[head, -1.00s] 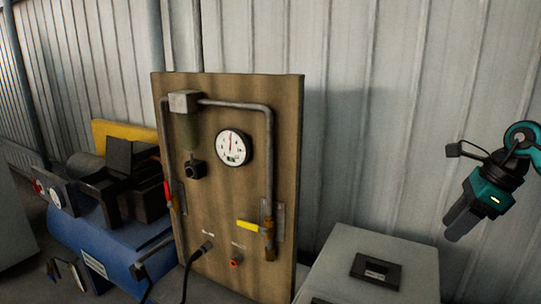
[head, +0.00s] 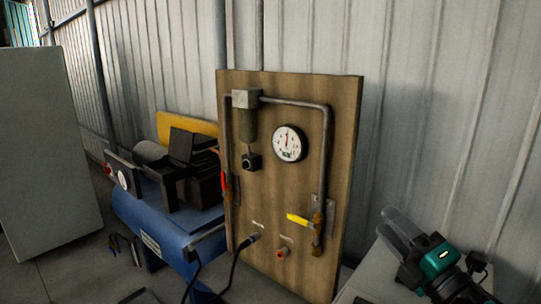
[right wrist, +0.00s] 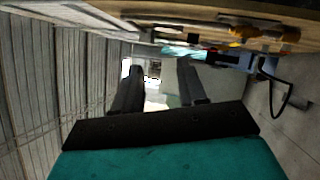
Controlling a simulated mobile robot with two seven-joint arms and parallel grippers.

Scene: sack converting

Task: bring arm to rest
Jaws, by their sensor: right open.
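My right gripper (head: 398,236) is at the lower right of the head view, in front of the grey box top and to the right of the wooden panel. Its two dark fingers are apart with nothing between them. They also show spread in the right wrist view (right wrist: 160,92). The fingers point toward the upper left in the head view, and part of the arm behind them is cut off by the frame. My left gripper is in neither view.
A wooden panel (head: 272,200) carries pipes, a gauge (head: 290,143), a yellow-handled valve (head: 298,219) and a red-handled valve (head: 224,182). A blue compressor (head: 165,223) stands left of it. A grey cabinet (head: 45,150) is far left. A grey box (head: 362,285) stands lower right.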

